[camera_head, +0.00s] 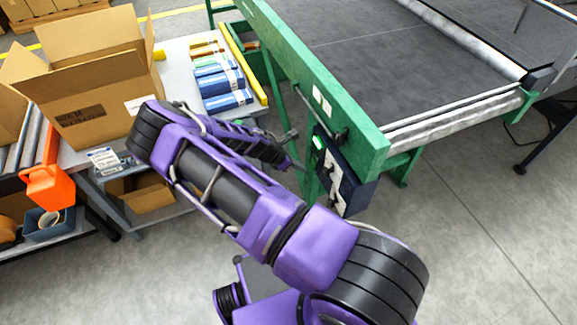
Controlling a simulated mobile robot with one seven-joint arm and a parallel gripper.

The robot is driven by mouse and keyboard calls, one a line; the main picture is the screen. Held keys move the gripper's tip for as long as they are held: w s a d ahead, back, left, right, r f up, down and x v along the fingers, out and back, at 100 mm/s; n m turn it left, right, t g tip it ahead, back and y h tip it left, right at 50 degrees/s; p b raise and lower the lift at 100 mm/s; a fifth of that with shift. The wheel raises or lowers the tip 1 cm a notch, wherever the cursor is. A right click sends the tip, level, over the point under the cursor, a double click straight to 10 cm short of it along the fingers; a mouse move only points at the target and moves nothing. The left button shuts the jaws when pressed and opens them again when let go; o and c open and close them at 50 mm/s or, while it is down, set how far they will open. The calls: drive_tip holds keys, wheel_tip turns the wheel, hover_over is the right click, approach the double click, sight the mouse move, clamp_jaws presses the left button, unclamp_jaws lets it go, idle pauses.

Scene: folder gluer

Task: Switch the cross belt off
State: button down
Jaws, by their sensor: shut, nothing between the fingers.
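The cross belt (400,55) is a wide dark belt in a green frame at the upper right. A dark blue control box (362,192) hangs below the near corner of its frame. The box has a pale plate with dark knobs or switches and a bright green part (318,142) at its top left. Their exact setting is too small to tell. My gripper (298,166) is shut and empty, just left of the box in the picture. I cannot tell whether it touches the box or the green leg. My arm covers part of the floor and table.
A grey table (183,70) at the left carries an open cardboard box (95,95) and several blue-and-white packs (220,85). An orange container (48,186) stands at the far left. A green leg (310,185) is beside the control box.

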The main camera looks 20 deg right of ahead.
drive_tip(key=shift+d+f, duration=0.1)
drive_tip(key=shift+d, duration=0.85)
drive_tip(key=shift+d+f, duration=0.1)
drive_tip(key=shift+d, duration=0.15)
drive_tip(key=shift+r+p, duration=0.5)
drive_tip(key=shift+r, duration=0.3)
